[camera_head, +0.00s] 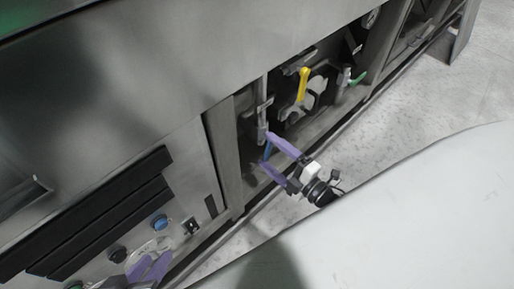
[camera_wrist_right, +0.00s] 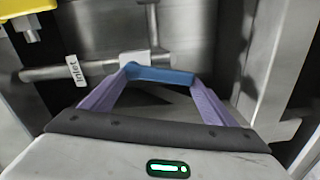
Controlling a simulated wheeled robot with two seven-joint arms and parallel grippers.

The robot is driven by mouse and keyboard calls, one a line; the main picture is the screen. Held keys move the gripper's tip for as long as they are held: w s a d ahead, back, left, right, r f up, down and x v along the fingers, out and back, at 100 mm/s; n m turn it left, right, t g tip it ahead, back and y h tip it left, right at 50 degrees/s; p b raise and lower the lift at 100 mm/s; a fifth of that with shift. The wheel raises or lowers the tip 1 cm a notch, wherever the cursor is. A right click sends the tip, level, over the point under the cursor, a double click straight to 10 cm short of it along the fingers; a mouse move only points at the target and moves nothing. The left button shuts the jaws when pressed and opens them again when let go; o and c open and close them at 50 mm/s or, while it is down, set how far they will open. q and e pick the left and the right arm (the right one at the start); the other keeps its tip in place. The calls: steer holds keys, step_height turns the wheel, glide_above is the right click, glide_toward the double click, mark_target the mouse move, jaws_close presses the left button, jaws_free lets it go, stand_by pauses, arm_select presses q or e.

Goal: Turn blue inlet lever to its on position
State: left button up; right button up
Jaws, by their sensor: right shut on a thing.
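The blue inlet lever (camera_head: 267,150) is inside the open bay of the washer, low on its left side. In the right wrist view the blue lever (camera_wrist_right: 160,75) lies crosswise, with a fingertip at each end. My right gripper (camera_head: 270,155) has its purple fingers shut on it; in the wrist view the gripper (camera_wrist_right: 160,77) spans its length. A white label reading "Inlet" (camera_wrist_right: 76,70) is on the pipe to the left of the lever. My left gripper (camera_head: 150,268) is at the bottom left of the head view, its purple fingers apart, away from the lever.
A yellow lever (camera_head: 303,84) and a green lever (camera_head: 358,79) are further right in the bay. A metal post (camera_head: 224,155) borders the bay on the left. A panel with a blue button (camera_head: 159,223) is near my left gripper. Open floor (camera_head: 400,120) lies to the right.

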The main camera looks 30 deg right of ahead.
steer(key=shift+d+f+n, duration=0.2)
steer(key=shift+d+n, duration=0.05)
steer(key=shift+n, duration=0.45)
arm_select(q)
steer(key=shift+s+r, duration=0.1)
steer(key=shift+r, duration=0.05)
arm_select(e)
steer(key=shift+d+n, duration=0.25)
steer(key=shift+n, duration=0.45)
arm_select(q)
steer(key=shift+d, duration=0.1)
steer(key=shift+r, duration=0.1)
arm_select(e)
steer(key=o, duration=1.5)
steer(key=shift+w, duration=0.1)
steer(key=shift+s+d, duration=0.1)
steer(key=shift+s, duration=0.1)
arm_select(q)
steer(key=shift+s+a+f+y+p, duration=0.3)
steer(key=shift+a+f+p, duration=0.4)
steer(key=shift+p, duration=0.15)
arm_select(e)
steer(key=v, duration=1)
